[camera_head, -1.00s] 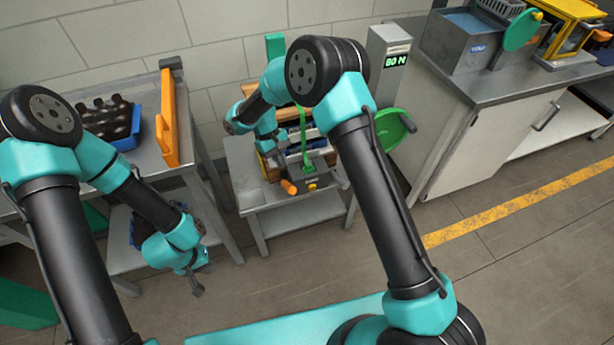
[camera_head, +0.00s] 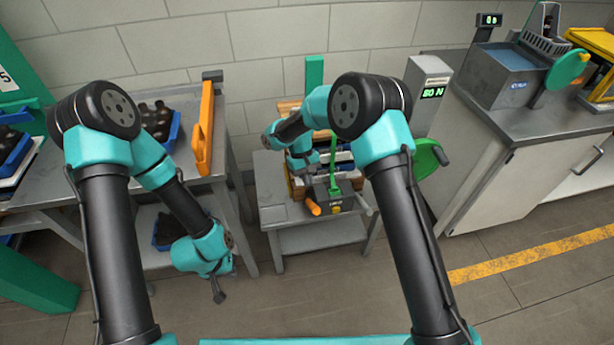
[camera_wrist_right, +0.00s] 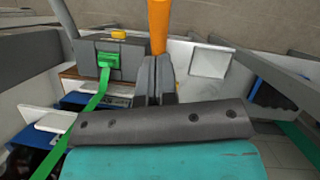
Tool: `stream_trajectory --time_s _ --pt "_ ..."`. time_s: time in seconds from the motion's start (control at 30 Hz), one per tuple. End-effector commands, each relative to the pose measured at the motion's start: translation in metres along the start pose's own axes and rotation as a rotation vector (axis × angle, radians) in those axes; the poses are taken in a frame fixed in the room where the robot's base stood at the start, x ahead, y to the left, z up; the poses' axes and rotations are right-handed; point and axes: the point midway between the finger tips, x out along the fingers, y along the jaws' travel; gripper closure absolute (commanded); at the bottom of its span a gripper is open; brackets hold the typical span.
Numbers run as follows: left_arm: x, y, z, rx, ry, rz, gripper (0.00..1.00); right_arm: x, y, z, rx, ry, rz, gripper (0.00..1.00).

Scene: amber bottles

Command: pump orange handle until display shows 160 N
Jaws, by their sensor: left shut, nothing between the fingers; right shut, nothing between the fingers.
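The orange handle (camera_head: 313,207) sticks out at the front of a grey device (camera_head: 338,196) on a small grey bench. The display (camera_head: 432,92) on a grey post behind it reads 80 N in green. My right gripper (camera_wrist_right: 158,62) is shut with nothing between its fingers. In the right wrist view its tips are at the near end of the orange handle (camera_wrist_right: 158,25); I cannot tell whether they touch. In the head view the right gripper's fingers are small and hard to make out. My left gripper (camera_head: 218,292) is shut and empty, hanging low over the floor.
A green strap (camera_wrist_right: 98,98) runs from the device. A green wheel (camera_head: 428,158) sits right of the bench. A left table holds a blue crate of dark bottles (camera_head: 156,118) and an orange upright bar (camera_head: 204,128). A grey cabinet (camera_head: 500,185) stands right. Floor in front is clear.

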Motion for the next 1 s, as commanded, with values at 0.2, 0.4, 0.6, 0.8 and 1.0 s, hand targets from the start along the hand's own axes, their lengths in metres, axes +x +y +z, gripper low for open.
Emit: stream_trajectory --time_s 0.2,0.4,0.6,0.8,1.0 --pt "0.0 0.0 0.0 0.0 0.0 0.0 1.0 0.038 0.0 0.001 0.001 -0.004 -0.001 1.0" --pt "0.0 0.0 0.0 0.0 0.0 0.0 1.0 0.061 0.0 0.0 0.001 -0.001 -0.001 1.0" --pt "0.0 0.0 0.0 0.0 0.0 0.0 1.0 0.068 0.0 0.0 0.001 0.0 -0.001 1.0" --pt "0.0 0.0 0.0 0.0 0.0 0.0 1.0 0.068 0.0 0.0 0.001 0.0 -0.001 1.0" --pt "0.0 0.0 0.0 0.0 0.0 0.0 1.0 0.068 -0.003 0.0 -0.003 0.006 0.003 1.0"
